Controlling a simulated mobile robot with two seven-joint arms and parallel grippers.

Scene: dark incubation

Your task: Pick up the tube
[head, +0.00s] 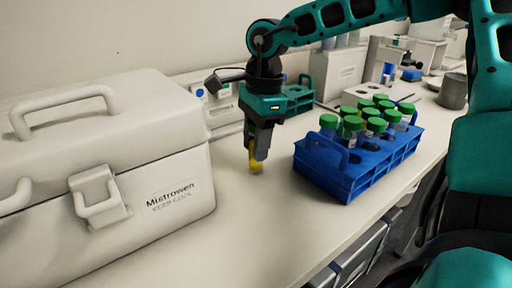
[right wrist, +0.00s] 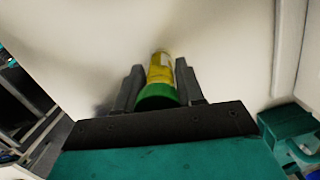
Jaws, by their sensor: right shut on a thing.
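A tube with a green cap and a yellow body is between the fingers of my right gripper in the right wrist view (right wrist: 160,72). In the head view the tube's yellow lower end (head: 256,166) shows below the fingertips, close to the bench top. My right gripper (head: 258,150) is shut on this tube, pointing down, between the white cooler box and the blue rack. In the right wrist view the gripper's two fingers (right wrist: 158,85) flank the tube's capped end. My left gripper is not in view.
A large white cooler box (head: 110,180) stands at the left. A blue rack (head: 340,183) with several green-capped tubes (head: 353,123) stands to the right. A green rack (head: 296,100) is behind the gripper. The bench (head: 245,225) is clear in front.

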